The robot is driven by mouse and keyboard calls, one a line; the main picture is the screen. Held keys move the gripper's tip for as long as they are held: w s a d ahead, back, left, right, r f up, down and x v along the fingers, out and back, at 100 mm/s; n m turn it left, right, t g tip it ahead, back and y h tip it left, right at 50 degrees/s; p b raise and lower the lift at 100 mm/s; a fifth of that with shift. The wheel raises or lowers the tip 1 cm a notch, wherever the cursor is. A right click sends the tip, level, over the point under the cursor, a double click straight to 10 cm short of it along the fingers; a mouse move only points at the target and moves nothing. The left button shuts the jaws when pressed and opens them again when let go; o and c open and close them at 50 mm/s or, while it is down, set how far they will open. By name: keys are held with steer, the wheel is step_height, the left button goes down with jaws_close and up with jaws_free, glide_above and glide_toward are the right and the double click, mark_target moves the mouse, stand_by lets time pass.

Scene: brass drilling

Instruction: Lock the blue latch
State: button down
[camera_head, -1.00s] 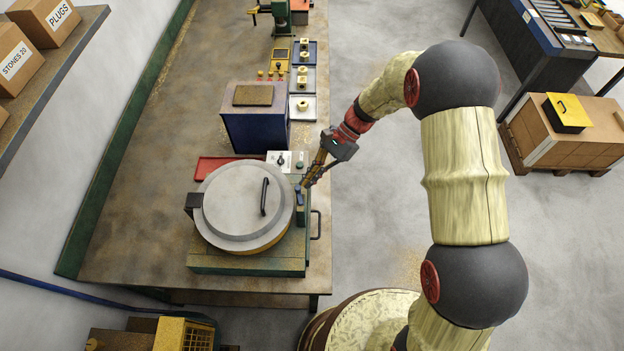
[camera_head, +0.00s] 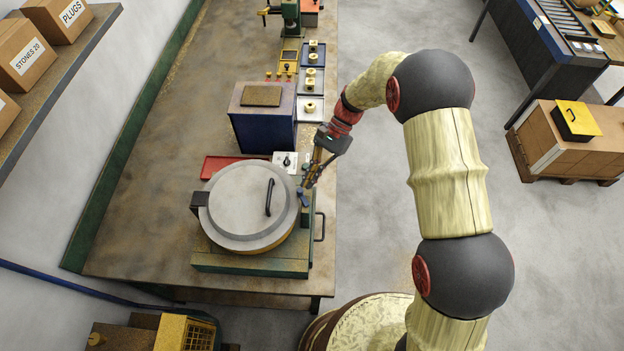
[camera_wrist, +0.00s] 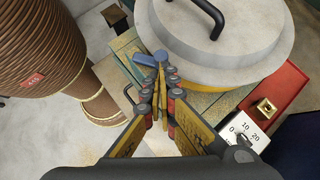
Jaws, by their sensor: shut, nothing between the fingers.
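The blue latch (camera_head: 304,199) sits at the right edge of the round grey lid (camera_head: 235,205), on the green-based machine. It also shows in the wrist view as a blue bar (camera_wrist: 147,61) beside the lid rim. My gripper (camera_head: 306,186) is shut and empty, pointing down at the latch. In the wrist view its closed fingertips (camera_wrist: 160,76) are right by the latch and overlap part of it. I cannot tell whether they touch it. The lid lies flat on the machine, with a black handle (camera_head: 269,197) on top.
A dial plate (camera_head: 285,160) and a red tray (camera_head: 222,166) lie just behind the machine. A blue box (camera_head: 262,130) stands farther back. The workbench (camera_head: 150,200) is clear to the left.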

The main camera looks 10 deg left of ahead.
steer(key=shift+s+a+n+g+h, duration=0.1)
steer(key=shift+a+n+g+h, duration=0.25)
steer(key=shift+n+h, duration=0.3)
steer(key=shift+w+a+n+g+h, duration=0.1)
steer(key=shift+a+n+h, duration=0.35)
steer(key=shift+n, duration=0.35)
steer(key=shift+s+a+n+g+h, duration=0.1)
steer(key=shift+a+n+g+h, duration=0.15)
steer(key=shift+a+n+h, duration=0.35)
steer(key=shift+s+a+n+h, duration=0.35)
steer(key=shift+n+h, duration=0.3)
steer(key=shift+n, duration=0.4)
steer(key=shift+s+a+n+h, duration=0.1)
steer(key=shift+a+n+h, duration=0.3)
steer(key=shift+n+h, duration=0.45)
stand_by(4.1)
